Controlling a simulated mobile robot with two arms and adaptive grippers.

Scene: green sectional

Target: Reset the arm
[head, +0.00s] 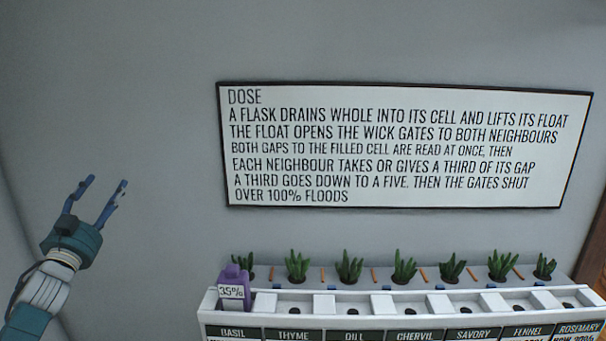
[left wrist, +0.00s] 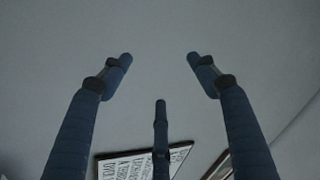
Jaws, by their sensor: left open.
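My left gripper (head: 101,192) is open and empty in the head view, raised in front of the bare grey wall at the left. Its fingers point up, and it is well apart from the planter and the sign. In the left wrist view the open fingers (left wrist: 160,73) spread wide with nothing between them. My left arm (head: 42,290) comes in from the lower left. My right gripper does not show in either view.
A framed sign (head: 400,145) headed DOSE hangs on the wall. Below it a white planter (head: 345,304) holds several green plants with name labels. A purple flask (head: 236,284) marked 35% stands in its leftmost cell, above BASIL. Free wall surrounds my left gripper.

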